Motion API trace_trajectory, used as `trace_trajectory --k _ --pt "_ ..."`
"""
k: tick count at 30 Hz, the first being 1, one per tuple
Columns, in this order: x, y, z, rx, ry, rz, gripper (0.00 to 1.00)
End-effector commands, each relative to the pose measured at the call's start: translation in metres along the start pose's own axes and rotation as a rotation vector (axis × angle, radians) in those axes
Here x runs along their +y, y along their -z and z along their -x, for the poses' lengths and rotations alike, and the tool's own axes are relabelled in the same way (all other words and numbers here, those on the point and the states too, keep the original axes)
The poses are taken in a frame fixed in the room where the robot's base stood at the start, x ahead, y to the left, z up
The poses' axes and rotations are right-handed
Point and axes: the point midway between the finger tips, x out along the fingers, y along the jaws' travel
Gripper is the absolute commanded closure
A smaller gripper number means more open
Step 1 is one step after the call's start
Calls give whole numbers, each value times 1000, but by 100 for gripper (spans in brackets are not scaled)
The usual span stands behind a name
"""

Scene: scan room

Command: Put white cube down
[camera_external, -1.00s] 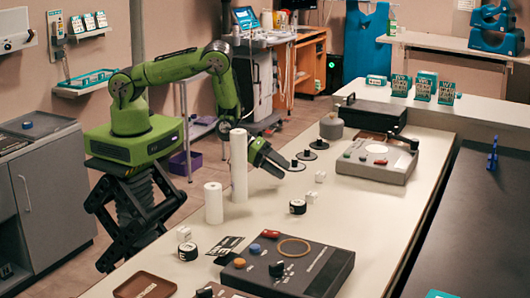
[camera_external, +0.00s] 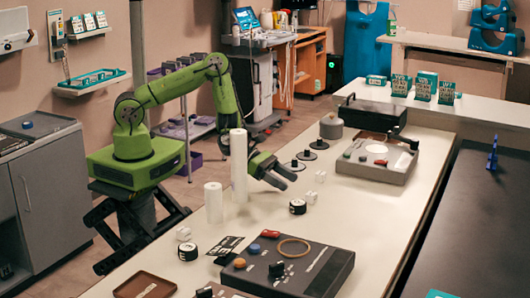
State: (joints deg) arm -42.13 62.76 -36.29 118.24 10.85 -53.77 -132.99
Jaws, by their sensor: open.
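Small white cubes stand on the white counter (camera_external: 255,232): one cube (camera_external: 320,177) is right of my gripper, another cube (camera_external: 311,197) is just in front of the first, and a third cube (camera_external: 183,233) is at the near left edge. I cannot tell which one the task means. My gripper (camera_external: 288,181) is open, low over the counter behind a black-and-white roll. No cube shows between its fingers, and the nearest two cubes look apart from it.
Two white paper rolls, one tall (camera_external: 239,170) and one short (camera_external: 213,203), stand left of my gripper. The black-and-white roll (camera_external: 297,207) is in front of it. A dark control box (camera_external: 320,272) fills the near end.

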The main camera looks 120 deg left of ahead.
Motion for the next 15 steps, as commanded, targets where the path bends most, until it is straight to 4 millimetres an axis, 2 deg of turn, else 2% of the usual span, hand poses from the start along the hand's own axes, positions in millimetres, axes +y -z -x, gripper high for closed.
trace_trajectory --k 3,8,15 --pt "0 2 -28 -2 0 1 38" --pt "0 1 -47 0 0 0 38" --pt "4 -1 -89 0 1 0 38"
